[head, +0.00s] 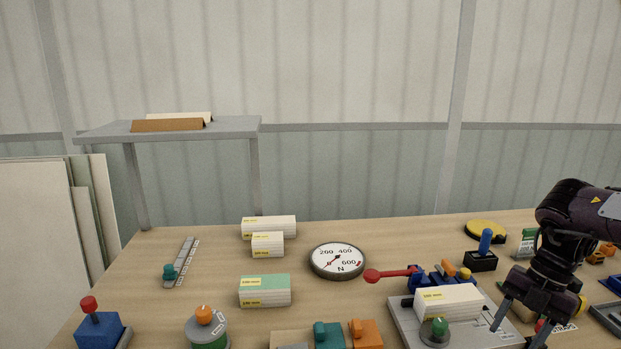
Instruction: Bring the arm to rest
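My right arm comes in from the right edge in the head view. Its gripper (519,324) points down over the right front of the table, beside the grey plate. Its two fingers are spread apart and nothing shows between them. The fingertips are close to the front right of the plate, but I cannot tell whether they touch anything. My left gripper is not in view.
The grey plate (402,318) bears a cream block (448,303) and a green knob (440,326). A red lever (390,274), a dial gauge (337,261) and a blue joystick (485,240) stand nearby. Several labelled blocks (265,291) are further left. The table's (215,275) left middle has bare room.

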